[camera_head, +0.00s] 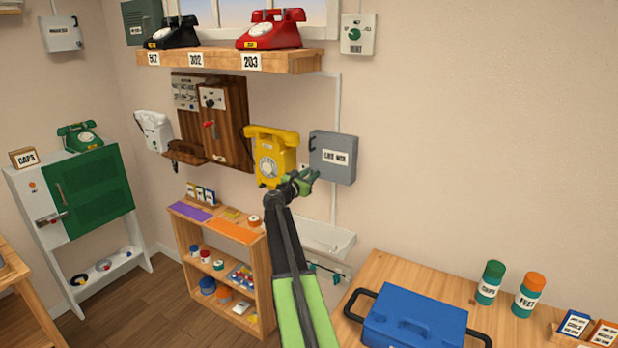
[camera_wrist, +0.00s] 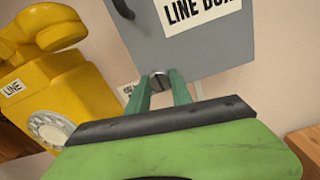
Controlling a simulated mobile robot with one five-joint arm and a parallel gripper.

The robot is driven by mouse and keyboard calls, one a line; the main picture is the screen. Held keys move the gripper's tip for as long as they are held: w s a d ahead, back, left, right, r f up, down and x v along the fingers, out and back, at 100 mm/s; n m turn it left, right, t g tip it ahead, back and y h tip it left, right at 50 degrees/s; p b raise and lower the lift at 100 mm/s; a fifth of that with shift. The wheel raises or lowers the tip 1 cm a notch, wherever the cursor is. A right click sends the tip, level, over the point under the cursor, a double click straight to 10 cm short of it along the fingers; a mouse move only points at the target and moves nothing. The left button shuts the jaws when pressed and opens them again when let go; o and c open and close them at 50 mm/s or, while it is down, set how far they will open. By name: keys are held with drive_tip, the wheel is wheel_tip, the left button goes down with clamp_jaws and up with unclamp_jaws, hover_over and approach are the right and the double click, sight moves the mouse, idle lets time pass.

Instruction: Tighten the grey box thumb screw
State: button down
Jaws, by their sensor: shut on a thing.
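The grey box (camera_head: 333,158) labelled "LINE BOX" hangs on the wall, right of the yellow phone. It also fills the top of the wrist view (camera_wrist: 205,48). A small metal thumb screw (camera_wrist: 159,82) shows at its lower edge in the wrist view. My gripper (camera_wrist: 165,92) has its two green fingers on either side of the screw and is shut on it. In the head view my gripper (camera_head: 305,180) is just below and left of the box. The screw cannot be made out in the head view.
The yellow phone (camera_head: 272,155) hangs close to the left of my gripper. A wooden shelf unit (camera_head: 262,270) stands below left. A wooden table (camera_head: 385,268) with a blue toolbox (camera_head: 415,318) is at the lower right. The wall right of the box is clear.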

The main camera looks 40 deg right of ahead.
drive_tip(key=shift+s+d+r+m, duration=0.1)
drive_tip(key=shift+m, duration=5.75)
drive_tip(key=shift+s+d+m, duration=0.1)
drive_tip(key=shift+m, duration=5.8)
drive_tip(key=shift+s+r+m, duration=0.1)
drive_tip(key=shift+m, duration=5.75)
drive_tip(key=c, duration=1.1)
unclamp_jaws()
drive_tip(key=shift+c, duration=0.2)
drive_tip(key=shift+w, duration=0.1)
